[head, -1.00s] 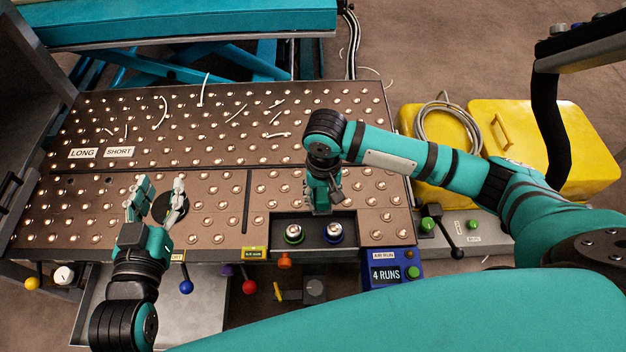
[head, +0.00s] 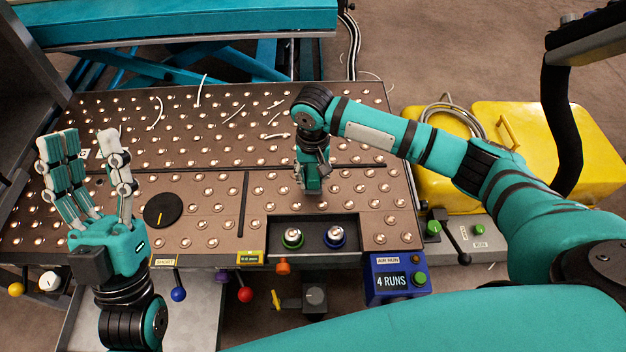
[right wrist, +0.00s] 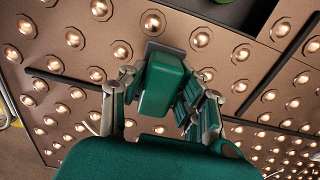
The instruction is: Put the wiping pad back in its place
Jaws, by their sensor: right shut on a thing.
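The wiping pad (right wrist: 166,72) appears as a green block with a thin grey base, held between the fingers of my right gripper in the right wrist view. In the head view my right gripper (head: 312,184) points down over the brown roller-ball table (head: 215,182), just behind the recessed tray (head: 313,227); there the pad is mostly hidden by the fingers. Whether its grey base touches the table I cannot tell. My left gripper (head: 88,165) is open and empty, fingers spread upward, above the table's left front part.
The recessed tray holds a green-ringed piece (head: 292,238) and a blue-ringed piece (head: 335,236). A black disc (head: 162,210) with a yellow mark lies right of my left gripper. Loose white strips (head: 156,113) lie on the table's far part. Yellow cases (head: 545,145) stand at the right.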

